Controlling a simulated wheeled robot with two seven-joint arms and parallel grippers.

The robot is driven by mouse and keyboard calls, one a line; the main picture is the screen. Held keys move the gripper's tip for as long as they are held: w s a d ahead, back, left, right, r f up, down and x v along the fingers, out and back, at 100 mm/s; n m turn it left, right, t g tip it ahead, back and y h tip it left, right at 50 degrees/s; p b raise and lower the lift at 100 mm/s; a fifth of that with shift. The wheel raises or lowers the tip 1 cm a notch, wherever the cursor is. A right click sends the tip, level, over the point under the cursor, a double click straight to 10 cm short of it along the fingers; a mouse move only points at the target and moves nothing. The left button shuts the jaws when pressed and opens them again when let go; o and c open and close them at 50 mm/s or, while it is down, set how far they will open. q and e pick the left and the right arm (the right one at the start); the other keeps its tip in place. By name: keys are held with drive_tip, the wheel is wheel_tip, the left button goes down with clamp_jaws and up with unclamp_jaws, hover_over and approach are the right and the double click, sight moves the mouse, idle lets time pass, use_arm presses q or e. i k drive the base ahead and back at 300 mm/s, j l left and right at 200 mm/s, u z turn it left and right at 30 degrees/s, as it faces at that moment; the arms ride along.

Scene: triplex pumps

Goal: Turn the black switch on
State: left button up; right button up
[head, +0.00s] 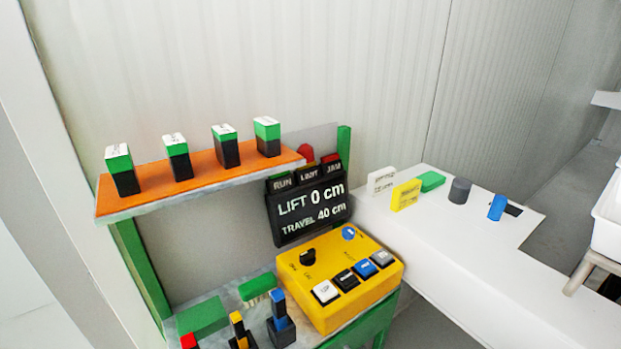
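A yellow control box (330,311) sits on the green-framed bench at the lower middle. On its upper left face is a black rotary switch (308,257) with small lettering around it, too small to read surely. A blue round knob (348,233) is at the box's back right. Along the front are a white button (325,292), a black button (347,280), a blue button (365,268) and a grey button (381,258). Neither of my grippers is in view.
A dark display (309,207) behind the box reads LIFT 0 cm, TRAVEL 40 cm. An orange shelf (210,182) holds several green-and-black blocks. Levers with blue (279,309) and yellow (238,326) tops stand left of the box. A white table (440,235) with small items is right.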

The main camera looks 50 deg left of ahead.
sight(308, 258)
drive_tip(key=u, duration=1.45)
drive_tip(key=z, duration=0.1)
drive_tip(key=k+j, duration=0.05)
